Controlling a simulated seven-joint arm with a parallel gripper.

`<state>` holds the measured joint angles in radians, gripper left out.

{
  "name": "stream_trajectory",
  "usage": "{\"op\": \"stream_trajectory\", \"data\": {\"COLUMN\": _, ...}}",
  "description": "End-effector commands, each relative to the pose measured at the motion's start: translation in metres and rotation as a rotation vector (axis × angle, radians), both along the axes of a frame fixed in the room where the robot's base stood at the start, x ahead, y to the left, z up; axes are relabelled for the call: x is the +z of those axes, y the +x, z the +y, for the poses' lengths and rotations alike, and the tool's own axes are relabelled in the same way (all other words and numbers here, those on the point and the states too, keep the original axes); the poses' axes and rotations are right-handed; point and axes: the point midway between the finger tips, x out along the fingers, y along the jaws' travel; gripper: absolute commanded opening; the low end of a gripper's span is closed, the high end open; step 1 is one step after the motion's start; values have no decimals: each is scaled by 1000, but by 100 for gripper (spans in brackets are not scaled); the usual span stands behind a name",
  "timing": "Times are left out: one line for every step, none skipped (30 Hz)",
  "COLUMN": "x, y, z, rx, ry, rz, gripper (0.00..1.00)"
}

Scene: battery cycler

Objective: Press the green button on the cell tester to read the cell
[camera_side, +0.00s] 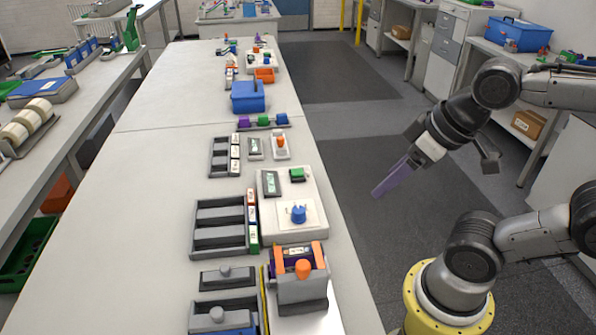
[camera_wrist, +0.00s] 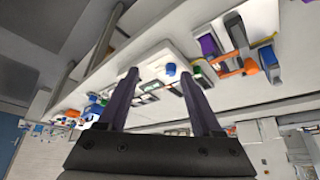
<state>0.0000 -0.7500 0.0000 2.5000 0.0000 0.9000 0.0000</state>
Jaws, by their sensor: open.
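The cell tester (camera_side: 310,232) is a white box on the bench in the side view, with a dark display (camera_side: 270,183) and a blue knob (camera_side: 298,214). Its green button (camera_side: 297,174) is at the back right of its top. The blue knob (camera_wrist: 170,69) also shows between my fingers in the wrist view; I cannot pick out the green button there. My gripper (camera_side: 376,193), with long purple fingers, is right of the tester, beyond the bench edge and apart from everything. In the wrist view my gripper (camera_wrist: 158,76) is open and empty.
A grey cradle with orange clamps (camera_side: 303,290) and a purple cell stands in front of the tester. Small modules and a blue bin (camera_side: 248,97) stand behind. The bench's left part is clear.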

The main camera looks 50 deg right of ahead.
Motion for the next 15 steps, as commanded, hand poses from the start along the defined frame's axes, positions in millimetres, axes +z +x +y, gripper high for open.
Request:
{"op": "stream_trajectory", "data": {"x": 0, "y": 0, "z": 0, "rx": 0, "ry": 0, "rz": 0, "gripper": 66}}
{"op": "stream_trajectory", "data": {"x": 0, "y": 0, "z": 0, "rx": 0, "ry": 0, "rz": 0, "gripper": 61}}
{"op": "stream_trajectory", "data": {"x": 0, "y": 0, "z": 0, "rx": 0, "ry": 0, "rz": 0, "gripper": 54}}
{"op": "stream_trajectory", "data": {"x": 0, "y": 0, "z": 0, "rx": 0, "ry": 0, "rz": 0, "gripper": 48}}
{"op": "stream_trajectory", "data": {"x": 0, "y": 0, "z": 0, "rx": 0, "ry": 0, "rz": 0, "gripper": 43}}
{"op": "stream_trajectory", "data": {"x": 0, "y": 0, "z": 0, "rx": 0, "ry": 0, "rz": 0, "gripper": 36}}
{"op": "stream_trajectory", "data": {"x": 0, "y": 0, "z": 0, "rx": 0, "ry": 0, "rz": 0, "gripper": 30}}
{"op": "stream_trajectory", "data": {"x": 0, "y": 0, "z": 0, "rx": 0, "ry": 0, "rz": 0, "gripper": 25}}
{"op": "stream_trajectory", "data": {"x": 0, "y": 0, "z": 0, "rx": 0, "ry": 0, "rz": 0, "gripper": 18}}
{"op": "stream_trajectory", "data": {"x": 0, "y": 0, "z": 0, "rx": 0, "ry": 0, "rz": 0, "gripper": 12}}
{"op": "stream_trajectory", "data": {"x": 0, "y": 0, "z": 0, "rx": 0, "ry": 0, "rz": 0, "gripper": 7}}
{"op": "stream_trajectory", "data": {"x": 0, "y": 0, "z": 0, "rx": 0, "ry": 0, "rz": 0, "gripper": 0}}
{"op": "stream_trajectory", "data": {"x": 0, "y": 0, "z": 0, "rx": 0, "ry": 0, "rz": 0, "gripper": 0}}
{"op": "stream_trajectory", "data": {"x": 0, "y": 0, "z": 0, "rx": 0, "ry": 0, "rz": 0, "gripper": 0}}
{"op": "stream_trajectory", "data": {"x": 0, "y": 0, "z": 0, "rx": 0, "ry": 0, "rz": 0, "gripper": 0}}
